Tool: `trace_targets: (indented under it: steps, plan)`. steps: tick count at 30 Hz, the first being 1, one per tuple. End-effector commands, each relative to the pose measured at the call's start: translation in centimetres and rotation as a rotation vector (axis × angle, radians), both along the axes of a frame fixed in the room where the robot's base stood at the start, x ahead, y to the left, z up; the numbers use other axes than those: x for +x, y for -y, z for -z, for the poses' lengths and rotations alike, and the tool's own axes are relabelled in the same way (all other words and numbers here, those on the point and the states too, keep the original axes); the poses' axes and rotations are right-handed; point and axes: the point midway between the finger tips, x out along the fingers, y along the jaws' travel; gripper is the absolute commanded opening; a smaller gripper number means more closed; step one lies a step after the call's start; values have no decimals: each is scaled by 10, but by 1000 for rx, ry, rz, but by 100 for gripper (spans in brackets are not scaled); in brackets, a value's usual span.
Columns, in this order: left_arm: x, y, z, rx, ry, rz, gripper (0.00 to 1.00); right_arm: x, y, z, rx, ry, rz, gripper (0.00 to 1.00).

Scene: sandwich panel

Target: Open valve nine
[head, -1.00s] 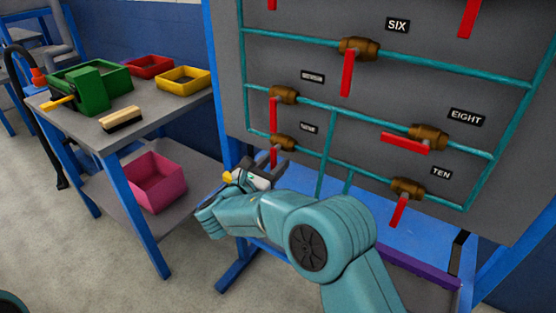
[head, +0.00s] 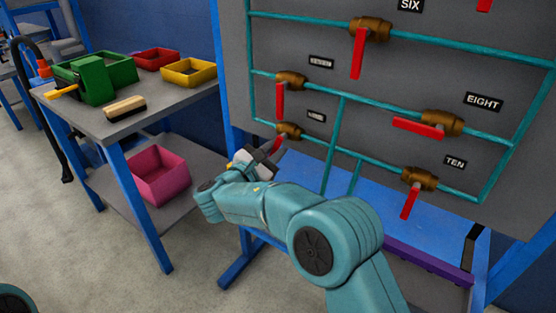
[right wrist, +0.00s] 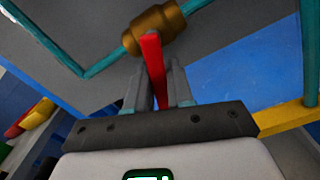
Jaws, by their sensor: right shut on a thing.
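Valve nine (head: 289,130) is a small brass valve at the lower left of the grey panel, beside a label (head: 316,117) too small to read clearly. Its red handle (head: 278,143) slants down from the brass body. My right gripper (head: 269,149) is at the handle's lower end. In the right wrist view, the red handle (right wrist: 153,55) runs down from the brass body (right wrist: 153,30) between the two grey fingers (right wrist: 160,88), which are shut on it. The fingers hide the handle's lower end. My left gripper is not in view.
Another red-handled valve (head: 291,81) sits just above; valves eight (head: 442,123) and ten (head: 420,178) are to the right. Teal pipes (head: 333,150) run close by. A side table (head: 150,118) with bins stands left. A blue shelf (head: 375,190) lies below the panel.

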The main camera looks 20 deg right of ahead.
Motion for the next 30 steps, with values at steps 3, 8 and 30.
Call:
trace_targets:
  steps: [3, 8, 30]
  plan:
    - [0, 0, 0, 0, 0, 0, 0, 0, 0, -1, 8, 10, 0, 0]
    - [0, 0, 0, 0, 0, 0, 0, 0, 0, -1, 6, 8, 0, 0]
    - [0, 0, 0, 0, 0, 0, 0, -3, -4, 0, 5, 6, 1, 43]
